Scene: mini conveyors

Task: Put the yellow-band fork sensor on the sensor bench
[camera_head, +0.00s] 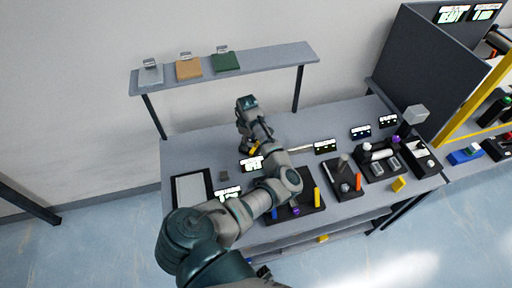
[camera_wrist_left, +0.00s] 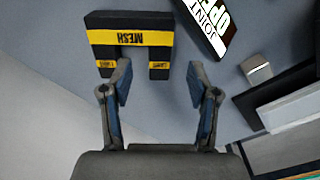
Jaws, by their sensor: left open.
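The yellow-band fork sensor (camera_wrist_left: 128,38) is a black U-shaped block with yellow bands marked MESH. In the left wrist view it rests on the grey bench top. My left gripper (camera_wrist_left: 158,82) is open and empty. One of the sensor's prongs shows between its fingers, and the other is left of them; I cannot tell the height gap. No part is readably marked as the sensor bench. My right gripper is out of view.
A small grey block (camera_wrist_left: 257,69) and a lit sign (camera_wrist_left: 222,28) are right of the sensor. A dark-framed tray (camera_head: 191,190) lies at the bench's left end. Dark holders with coloured parts (camera_head: 345,178) fill the right. A raised shelf (camera_head: 270,61) spans the back.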

